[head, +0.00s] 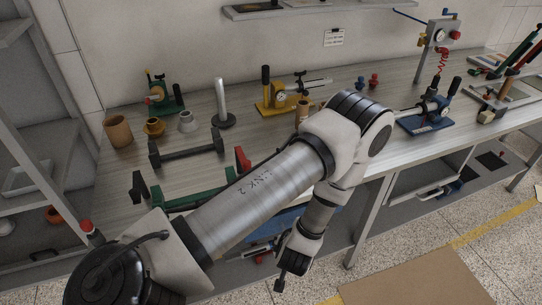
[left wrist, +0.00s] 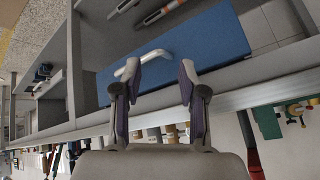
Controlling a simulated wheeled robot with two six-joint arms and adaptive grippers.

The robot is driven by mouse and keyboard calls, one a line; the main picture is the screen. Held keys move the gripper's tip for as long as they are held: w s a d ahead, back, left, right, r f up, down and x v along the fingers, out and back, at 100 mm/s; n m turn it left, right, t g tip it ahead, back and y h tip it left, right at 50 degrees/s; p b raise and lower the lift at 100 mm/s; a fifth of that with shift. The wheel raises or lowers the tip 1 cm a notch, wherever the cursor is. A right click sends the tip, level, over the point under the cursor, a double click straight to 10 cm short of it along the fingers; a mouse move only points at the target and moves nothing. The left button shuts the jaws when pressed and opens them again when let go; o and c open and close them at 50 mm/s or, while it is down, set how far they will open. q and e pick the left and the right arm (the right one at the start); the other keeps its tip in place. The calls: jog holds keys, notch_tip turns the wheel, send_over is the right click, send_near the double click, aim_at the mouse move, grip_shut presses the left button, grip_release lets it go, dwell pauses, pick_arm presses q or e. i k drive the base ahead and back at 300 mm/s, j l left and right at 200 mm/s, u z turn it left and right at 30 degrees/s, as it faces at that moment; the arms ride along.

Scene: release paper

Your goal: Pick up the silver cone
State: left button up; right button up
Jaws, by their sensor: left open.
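The silver cone (head: 187,121), a small grey flared piece, stands on the workbench (head: 240,142) at the left in the head view, between an orange-brown cup and a dark-based stand with a silver post. My left gripper (head: 281,284) hangs in front of the bench's front edge, low and well to the right of the cone. In the left wrist view its two fingers (left wrist: 160,78) are spread with nothing held between them. I cannot make out the cone in that view. My right gripper is not in view.
Near the cone are a brown pot (head: 117,131), the orange-brown cup (head: 154,127), the post stand (head: 222,105) and a dark bar holder (head: 186,150). A yellow gauge device (head: 280,97) stands to the right. A blue drawer front (left wrist: 205,45) with a white handle (left wrist: 143,62) lies beyond my left fingers.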

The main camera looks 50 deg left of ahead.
aim_at(187, 124)
jog(key=u, duration=2.1)
